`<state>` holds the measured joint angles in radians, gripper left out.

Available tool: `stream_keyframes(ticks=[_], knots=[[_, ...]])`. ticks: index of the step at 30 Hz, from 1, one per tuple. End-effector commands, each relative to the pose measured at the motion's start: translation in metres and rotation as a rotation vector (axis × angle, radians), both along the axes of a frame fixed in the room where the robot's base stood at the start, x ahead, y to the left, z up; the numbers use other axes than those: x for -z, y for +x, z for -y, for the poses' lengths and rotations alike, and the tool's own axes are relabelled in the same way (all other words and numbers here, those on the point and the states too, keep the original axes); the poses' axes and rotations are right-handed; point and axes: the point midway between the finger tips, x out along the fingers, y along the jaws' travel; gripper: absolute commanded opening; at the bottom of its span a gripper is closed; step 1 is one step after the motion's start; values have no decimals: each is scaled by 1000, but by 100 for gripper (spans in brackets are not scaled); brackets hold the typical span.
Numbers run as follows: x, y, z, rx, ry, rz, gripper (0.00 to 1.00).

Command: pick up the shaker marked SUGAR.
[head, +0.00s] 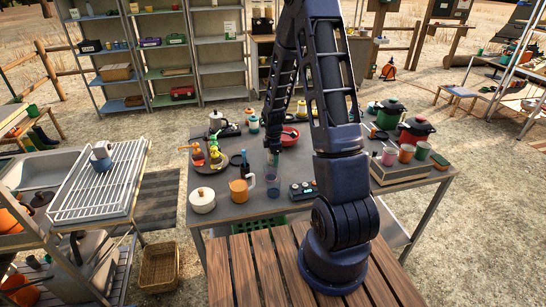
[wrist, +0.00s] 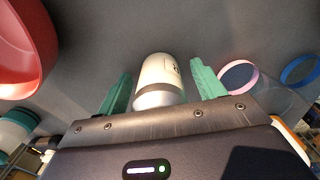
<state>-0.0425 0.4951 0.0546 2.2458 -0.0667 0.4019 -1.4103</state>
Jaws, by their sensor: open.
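A white shaker (wrist: 160,78) with a grey band and a dark mark stands between my fingers in the wrist view. The mark is turned partly away and too small to read, so I cannot tell whether it says SUGAR. My gripper (wrist: 163,84) is open, with one green finger on each side of the shaker and a gap showing on both sides. In the head view my gripper (head: 273,158) points down over the grey table (head: 222,222); I cannot make out the shaker there.
A red bowl (head: 290,137) is just behind my gripper. Clear tumblers (head: 273,195) are close in front, beside an orange jug (head: 240,191) and a white pot (head: 202,201). A teal-and-white jar (wrist: 16,130) shows at lower left in the wrist view. Red and green pots stand right.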

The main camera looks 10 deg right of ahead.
Motion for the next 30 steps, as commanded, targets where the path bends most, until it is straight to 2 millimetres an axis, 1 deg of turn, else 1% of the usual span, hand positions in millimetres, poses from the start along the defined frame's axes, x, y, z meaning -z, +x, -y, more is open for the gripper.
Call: stream_keyframes(ticks=[2,3,5,9,10,17,22,26,30], knots=[[0,0,0,0,0,0,68],[0,0,0,0,0,0,60],[0,0,0,0,0,0,49],[0,0,0,0,0,0,21],[0,0,0,0,0,0,19],[-1,0,0,0,0,0,19],[-10,1,0,1,0,1,19],[-28,1,1,2,0,3,19],[-58,1,0,1,1,5,19]])
